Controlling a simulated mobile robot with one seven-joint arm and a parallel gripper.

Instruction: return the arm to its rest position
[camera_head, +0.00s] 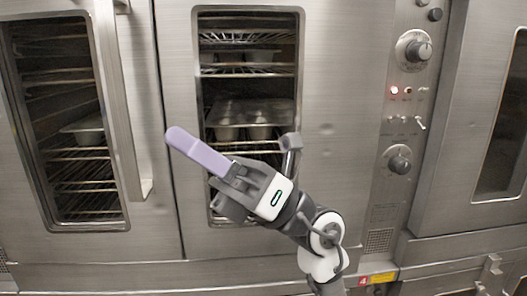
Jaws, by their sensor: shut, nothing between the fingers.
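My arm reaches up from the bottom right, bent at its joints, in front of the middle oven door. My gripper (236,177) is at its end, pointing up and left, with its jaws shut. A long lavender piece (198,151) with a rounded tip extends from the finger end toward the upper left. I cannot tell whether it is part of my gripper. The gripper covers the lower part of the middle oven window.
The middle oven (345,75) holds muffin tins (240,114) on racks. The left oven's door has a vertical handle (128,125) and a tray (88,128) inside.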

